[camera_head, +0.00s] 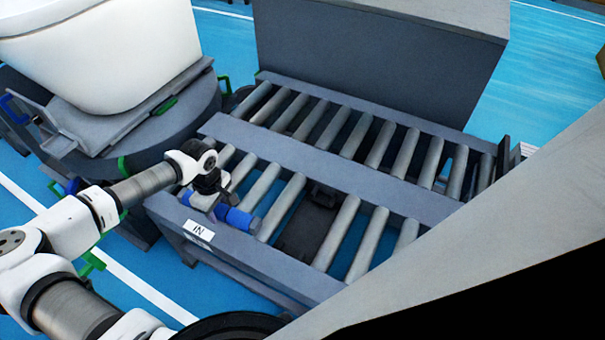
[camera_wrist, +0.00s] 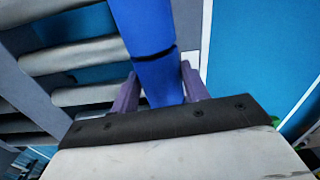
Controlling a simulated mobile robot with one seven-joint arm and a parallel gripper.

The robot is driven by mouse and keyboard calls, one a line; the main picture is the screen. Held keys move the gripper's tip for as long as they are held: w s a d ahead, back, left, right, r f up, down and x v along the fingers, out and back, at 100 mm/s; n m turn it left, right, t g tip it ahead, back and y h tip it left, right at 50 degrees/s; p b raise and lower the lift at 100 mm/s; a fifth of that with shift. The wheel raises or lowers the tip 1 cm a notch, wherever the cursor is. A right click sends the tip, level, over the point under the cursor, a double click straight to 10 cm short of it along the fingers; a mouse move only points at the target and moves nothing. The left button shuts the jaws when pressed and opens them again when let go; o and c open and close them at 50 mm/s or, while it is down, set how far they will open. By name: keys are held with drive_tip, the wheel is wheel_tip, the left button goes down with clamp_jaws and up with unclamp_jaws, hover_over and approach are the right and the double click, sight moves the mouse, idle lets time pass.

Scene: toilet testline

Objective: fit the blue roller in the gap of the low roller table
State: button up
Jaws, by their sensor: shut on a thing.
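My gripper (camera_head: 212,203) is at the near left corner of the low roller table (camera_head: 270,253), above its near rail by the "IN" label. It is shut on the blue roller (camera_head: 238,218). In the wrist view the blue roller (camera_wrist: 148,28) runs away between the two purple fingers (camera_wrist: 160,85), with a dark ring around it. The roller lies roughly crosswise to the grey rollers (camera_head: 281,207). The wide gap (camera_head: 306,222) in the near row shows a dark block inside, between grey rollers. Whether the blue roller touches the rail is unclear.
A white toilet (camera_head: 100,50) stands on a dark round platform (camera_head: 170,130) to the left. A grey cabinet (camera_head: 380,60) stands behind the table. A middle rail (camera_head: 330,170) separates the two roller rows. A grey slanted surface (camera_head: 500,230) covers the lower right.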

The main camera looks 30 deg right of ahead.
drive_tip(key=s+d+r+n+b, duration=0.3)
drive_tip(key=s+d+n+b, duration=0.1)
drive_tip(key=d+n+b, duration=0.25)
drive_tip(key=s+d+r+n+b, duration=0.3)
drive_tip(key=d+n+b, duration=0.2)
drive_tip(key=d+b, duration=0.3)
drive_tip(key=s+d+r+n+b, duration=0.4)
drive_tip(key=d+n+b, duration=0.2)
drive_tip(key=d+b, duration=0.15)
drive_tip(key=shift+m, duration=0.25)
drive_tip(key=f+b, duration=0.1)
drive_tip(key=f, duration=0.5)
drive_tip(key=f+b, duration=0.1)
drive_tip(key=f, duration=0.6)
drive_tip(key=f+b, duration=0.1)
drive_tip(key=f, duration=0.5)
drive_tip(key=shift+w+d+f, duration=0.15)
drive_tip(key=shift+w+f, duration=0.1)
drive_tip(key=shift+f, duration=0.05)
drive_tip(key=shift+f, duration=0.2)
drive_tip(key=o, duration=1.3)
drive_tip(key=shift+r, duration=0.15)
